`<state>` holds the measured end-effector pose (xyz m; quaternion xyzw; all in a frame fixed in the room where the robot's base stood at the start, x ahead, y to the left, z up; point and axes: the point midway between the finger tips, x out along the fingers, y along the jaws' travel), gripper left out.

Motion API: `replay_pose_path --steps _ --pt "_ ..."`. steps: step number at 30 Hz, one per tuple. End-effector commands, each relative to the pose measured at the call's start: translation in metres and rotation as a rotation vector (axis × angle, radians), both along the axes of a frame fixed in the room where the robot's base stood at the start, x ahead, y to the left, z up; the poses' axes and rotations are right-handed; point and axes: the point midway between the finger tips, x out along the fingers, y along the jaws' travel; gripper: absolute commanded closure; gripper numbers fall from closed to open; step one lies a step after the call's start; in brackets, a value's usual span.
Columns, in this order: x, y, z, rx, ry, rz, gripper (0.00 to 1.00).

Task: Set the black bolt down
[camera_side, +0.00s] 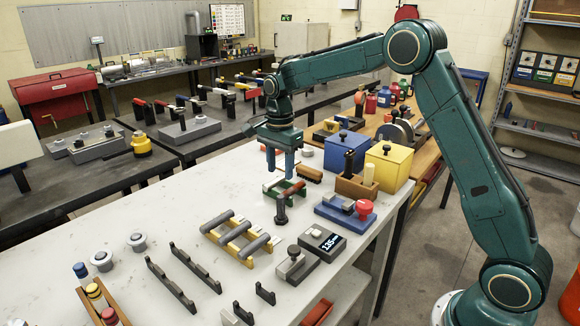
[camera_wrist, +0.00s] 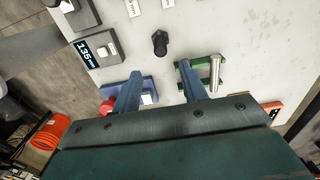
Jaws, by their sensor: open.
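The black bolt (camera_side: 281,209) stands upright on the white bench, in front of the green rack in the side view. The bolt also shows in the wrist view (camera_wrist: 160,43), above and between my fingers, with clear bench around it. My gripper (camera_side: 280,170) points down over the bench, behind and above the bolt in the side view. Its blue fingers (camera_wrist: 159,73) are spread in the wrist view, with nothing between them. The bolt appears apart from the fingers.
The green rack (camera_wrist: 213,70) with a silver bar lies close to one finger. A blue fixture with a red knob (camera_side: 364,209) and a display box reading 135 (camera_side: 322,242) are nearby. A yellow rack (camera_side: 236,238) holds grey bars.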

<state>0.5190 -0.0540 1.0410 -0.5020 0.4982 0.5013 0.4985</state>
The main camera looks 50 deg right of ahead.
Motion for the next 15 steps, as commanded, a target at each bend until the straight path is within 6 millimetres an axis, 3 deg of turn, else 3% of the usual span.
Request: replay_pose_path --steps 8,15 --pt "-0.02 0.006 0.029 -0.006 -0.038 0.113 0.57" --pt "-0.063 0.017 0.072 -0.027 -0.105 0.327 0.57"
